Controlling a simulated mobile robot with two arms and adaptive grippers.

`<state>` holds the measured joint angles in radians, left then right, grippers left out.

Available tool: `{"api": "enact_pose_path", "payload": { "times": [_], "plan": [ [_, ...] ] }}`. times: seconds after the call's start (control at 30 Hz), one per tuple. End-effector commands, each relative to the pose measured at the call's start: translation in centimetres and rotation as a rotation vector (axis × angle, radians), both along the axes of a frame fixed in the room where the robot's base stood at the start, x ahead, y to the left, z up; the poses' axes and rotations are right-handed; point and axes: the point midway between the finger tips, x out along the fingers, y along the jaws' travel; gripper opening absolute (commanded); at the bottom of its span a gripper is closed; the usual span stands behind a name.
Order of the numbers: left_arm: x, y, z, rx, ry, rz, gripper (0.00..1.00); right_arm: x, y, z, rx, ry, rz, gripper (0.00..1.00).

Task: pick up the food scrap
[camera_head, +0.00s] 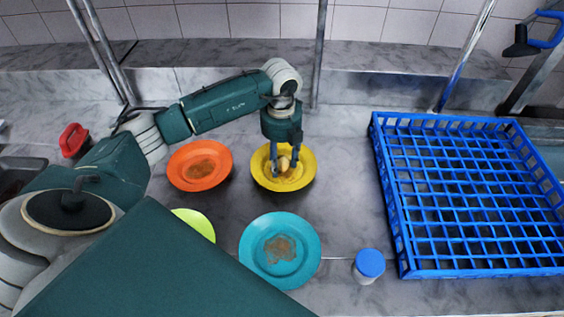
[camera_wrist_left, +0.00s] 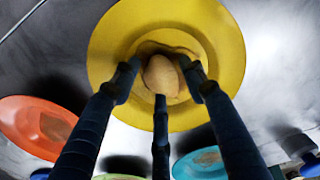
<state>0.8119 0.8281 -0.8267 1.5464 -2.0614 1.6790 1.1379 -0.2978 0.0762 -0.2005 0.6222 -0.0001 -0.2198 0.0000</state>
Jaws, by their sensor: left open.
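The food scrap (camera_wrist_left: 160,76) is a tan, rounded lump on the yellow plate (camera_wrist_left: 103,57). In the head view the scrap (camera_head: 284,163) shows between my left gripper's fingers, on the yellow plate (camera_head: 309,163). My left gripper (camera_head: 282,168) points down over the plate with its fingers spread around the scrap. In the left wrist view the three dark fingers of the gripper (camera_wrist_left: 160,85) are open, with the scrap between their tips. I cannot tell whether any finger touches it. My right gripper does not show.
An orange plate (camera_head: 185,178) and a teal plate (camera_head: 253,248), both with brown stains, lie nearby. A green plate (camera_head: 204,222) is partly hidden by my arm. A blue rack (camera_head: 403,245) fills the right side. A blue-lidded jar (camera_head: 370,264) stands near the front.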

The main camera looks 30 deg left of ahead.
Motion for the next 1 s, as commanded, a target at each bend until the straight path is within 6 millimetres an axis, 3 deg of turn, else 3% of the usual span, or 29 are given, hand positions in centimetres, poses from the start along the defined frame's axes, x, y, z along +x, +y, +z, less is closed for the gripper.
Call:
{"api": "enact_pose_path", "payload": {
  "times": [0.07,0.2,0.6,0.77,1.0],
  "plan": [
    [0.0,0.0,0.0,0.0,0.0,0.0,0.43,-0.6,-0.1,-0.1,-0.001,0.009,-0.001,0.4],
    [0.0,0.0,0.0,-0.001,-0.001,0.0,0.21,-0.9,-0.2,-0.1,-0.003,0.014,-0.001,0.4],
    [0.1,0.0,0.4,-0.001,-0.003,0.0,0.2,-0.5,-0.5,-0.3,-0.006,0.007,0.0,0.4],
    [0.2,0.0,2.5,0.0,-0.008,-0.002,0.2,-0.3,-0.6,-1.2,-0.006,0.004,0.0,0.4],
    [0.2,0.0,7.4,-0.001,-0.006,-0.001,0.2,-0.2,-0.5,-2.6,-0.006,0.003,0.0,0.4]
  ]
}}
